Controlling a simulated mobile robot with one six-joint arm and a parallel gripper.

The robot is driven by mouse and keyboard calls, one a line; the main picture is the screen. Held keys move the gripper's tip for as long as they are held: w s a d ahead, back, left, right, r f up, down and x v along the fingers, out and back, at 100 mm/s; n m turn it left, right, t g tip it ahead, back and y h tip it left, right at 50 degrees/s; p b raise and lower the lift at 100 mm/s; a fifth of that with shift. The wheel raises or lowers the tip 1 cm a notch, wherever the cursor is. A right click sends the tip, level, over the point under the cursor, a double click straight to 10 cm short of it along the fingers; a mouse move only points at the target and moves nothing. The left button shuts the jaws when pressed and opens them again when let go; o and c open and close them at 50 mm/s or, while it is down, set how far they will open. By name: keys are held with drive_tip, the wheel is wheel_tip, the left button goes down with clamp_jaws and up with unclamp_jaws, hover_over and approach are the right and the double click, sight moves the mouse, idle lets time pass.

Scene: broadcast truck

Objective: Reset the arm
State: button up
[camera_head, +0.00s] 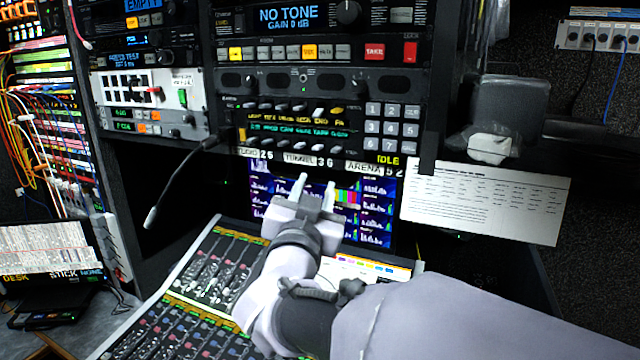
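My arm reaches in from the lower right, over the mixing desk. My gripper (313,188) points up and away, in front of the lit screen (378,212) below the rack. Its two pale fingers are apart with nothing seen between them. I cannot tell how far the fingertips are from the screen.
The mixing desk (215,275) with several faders lies below the arm. A gooseneck microphone (170,188) juts out at the left. Rack units with buttons (300,52) stand behind. A paper sheet (486,200) hangs at the right. Patch cables (35,130) fill the far left.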

drive_tip(key=s+d+f+g+y+b, duration=0.2)
drive_tip(key=s+d+f+g+b, duration=0.2)
drive_tip(key=s+f, duration=1)
drive_tip(key=s+d+f+g+y+b, duration=0.1)
drive_tip(key=s+d+f+g+b, duration=0.2)
drive_tip(key=s+d+f+g, duration=0.7)
drive_tip(key=s+f, duration=0.5)
drive_tip(key=s, duration=0.1)
drive_tip(key=shift+d+f+y+b, duration=0.2)
drive_tip(key=shift+y+b, duration=0.15)
drive_tip(key=shift+y, duration=0.05)
